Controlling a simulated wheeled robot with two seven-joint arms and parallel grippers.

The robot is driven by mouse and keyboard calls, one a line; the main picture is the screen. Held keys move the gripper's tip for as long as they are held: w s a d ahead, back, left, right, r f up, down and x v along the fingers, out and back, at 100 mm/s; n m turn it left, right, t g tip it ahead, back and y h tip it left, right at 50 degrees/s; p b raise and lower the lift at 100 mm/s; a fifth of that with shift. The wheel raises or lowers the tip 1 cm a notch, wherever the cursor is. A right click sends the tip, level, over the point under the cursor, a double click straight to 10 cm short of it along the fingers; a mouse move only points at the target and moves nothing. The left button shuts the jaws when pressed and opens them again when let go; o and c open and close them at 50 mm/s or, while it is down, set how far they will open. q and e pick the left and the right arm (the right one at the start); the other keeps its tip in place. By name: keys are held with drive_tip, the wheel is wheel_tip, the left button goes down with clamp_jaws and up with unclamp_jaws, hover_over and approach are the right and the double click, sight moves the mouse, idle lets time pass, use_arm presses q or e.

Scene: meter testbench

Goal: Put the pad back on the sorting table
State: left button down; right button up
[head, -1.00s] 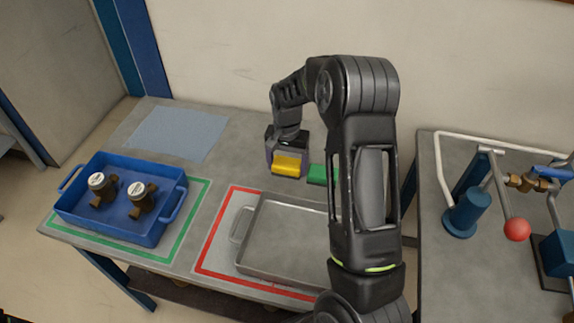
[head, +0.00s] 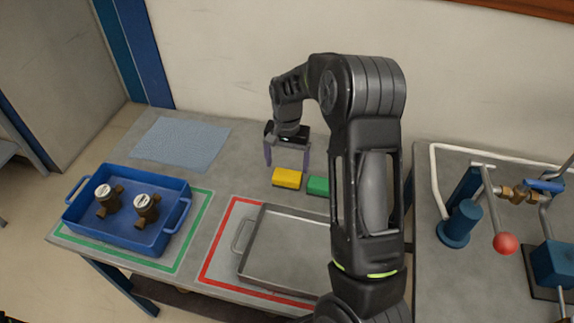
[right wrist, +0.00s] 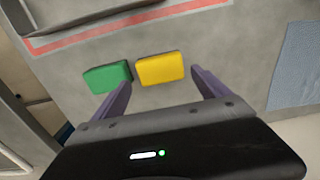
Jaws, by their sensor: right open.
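A yellow pad (head: 287,178) and a green pad (head: 318,186) lie side by side on the grey sorting table (head: 228,168), behind the metal tray. My right gripper (head: 287,162) is open and empty, just above and behind the yellow pad in the head view. In the right wrist view, the yellow pad (right wrist: 160,69) lies ahead of the gap between the spread purple fingers (right wrist: 160,88). The green pad (right wrist: 107,77) is beside it, ahead of the other finger. Neither pad is held. My left gripper is not in view.
A blue tray (head: 178,190) with two meters stands in the green outline. A grey metal tray (head: 285,252) sits in the red outline, partly behind my right arm. A light blue mat (head: 180,142) lies at the back left. A pipe bench with a red-ball lever (head: 505,243) is on the right.

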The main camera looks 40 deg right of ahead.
sight(287, 176)
wheel_tip(287, 176, up, 3)
drive_tip(key=shift+f+p, duration=0.1)
drive_tip(key=shift+p, duration=0.4)
drive_tip(key=shift+r, duration=1.4)
drive_tip(key=shift+s+a+f, duration=0.1)
